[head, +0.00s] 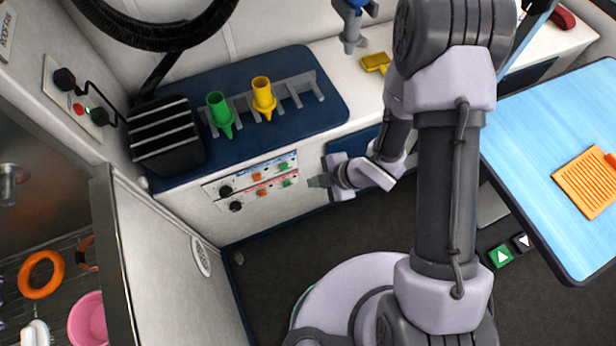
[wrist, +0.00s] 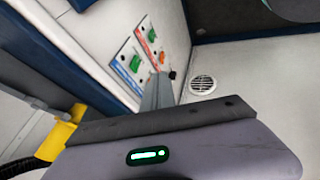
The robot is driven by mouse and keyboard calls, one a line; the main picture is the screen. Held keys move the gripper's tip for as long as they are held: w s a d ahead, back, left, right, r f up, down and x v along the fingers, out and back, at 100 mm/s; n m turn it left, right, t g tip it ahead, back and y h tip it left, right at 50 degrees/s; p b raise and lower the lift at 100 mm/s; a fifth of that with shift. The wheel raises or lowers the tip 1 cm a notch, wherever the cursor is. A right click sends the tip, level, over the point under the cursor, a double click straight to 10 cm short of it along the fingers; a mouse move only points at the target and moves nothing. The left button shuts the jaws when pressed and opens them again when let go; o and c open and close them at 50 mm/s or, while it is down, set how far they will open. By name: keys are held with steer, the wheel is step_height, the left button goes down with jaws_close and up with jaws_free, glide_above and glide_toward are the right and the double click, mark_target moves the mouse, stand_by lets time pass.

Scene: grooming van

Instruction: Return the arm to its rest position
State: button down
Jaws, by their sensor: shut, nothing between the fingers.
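My gripper (head: 318,182) is in the middle of the head view, at the end of my bent arm. It is just in front of the control panel (head: 252,182) on the counter front, to the right of its switches. The gripper is shut and holds nothing. In the wrist view its closed fingers (wrist: 157,92) point toward the panel (wrist: 140,58) with green and orange switches. I cannot tell from these views whether the fingertips touch the panel.
A blue mat (head: 300,122) on the counter carries a rack with a green nozzle (head: 219,114) and a yellow nozzle (head: 263,97). A black slotted bin (head: 166,138) stands left. A blue-topped table (head: 535,125) with an orange brush (head: 588,182) is right. Dark floor lies clear below the panel.

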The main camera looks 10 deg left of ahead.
steer(key=shift+d, duration=0.1)
stand_by(0.3)
steer(key=w+d+r+m+t+h, duration=0.2)
steer(key=w+d+r+m+h, duration=0.1)
steer(key=w+d+r+m, duration=0.35)
steer(key=d+r+m+t+h, duration=0.1)
steer(key=d+r+m+h, duration=0.1)
steer(key=d+r+m, duration=0.45)
steer(key=d+r+m+t+h, duration=0.1)
steer(key=d+r, duration=0.2)
steer(key=r, duration=0.7)
steer(key=s+a+r+m, duration=0.1)
steer(key=s+r+m, duration=0.5)
steer(key=s, duration=0.3)
steer(key=s+a+r+m+y, duration=0.1)
steer(key=s+r+m, duration=0.5)
steer(key=s+m, duration=0.1)
steer(key=shift+s+a+r+m+g+y, duration=0.3)
steer(key=shift+s+a, duration=0.1)
steer(key=shift+s, duration=0.45)
